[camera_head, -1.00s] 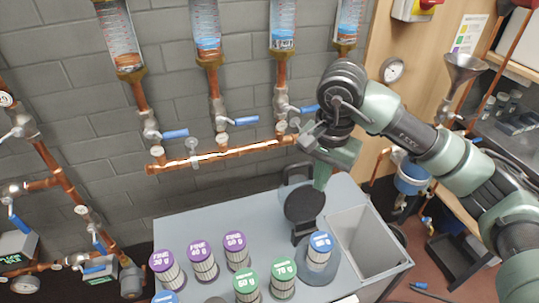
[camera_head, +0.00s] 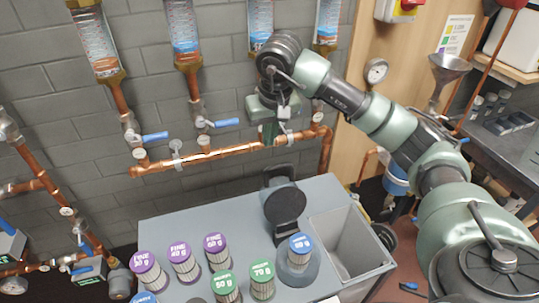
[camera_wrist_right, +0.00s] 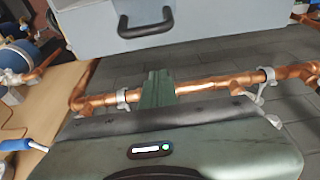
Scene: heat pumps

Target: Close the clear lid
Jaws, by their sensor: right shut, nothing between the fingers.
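I cannot make out a clear lid for certain in either view. A black device with a round dark disc (camera_head: 285,203) stands on the grey cart top (camera_head: 170,225). My right gripper (camera_head: 271,134) is shut and empty, above and behind this device, in front of the copper pipe along the wall. It is apart from the device. In the right wrist view its green fingers (camera_wrist_right: 157,84) are together, with nothing between them. My left gripper is not in view.
Several filter cartridges with purple (camera_head: 180,250), green (camera_head: 262,269) and blue (camera_head: 300,243) caps stand on the cart. An open grey bin (camera_head: 345,235) is at its right. A copper pipe (camera_head: 205,156) with blue-handled valves runs along the wall. A black handle (camera_wrist_right: 146,27) shows on the cart's side.

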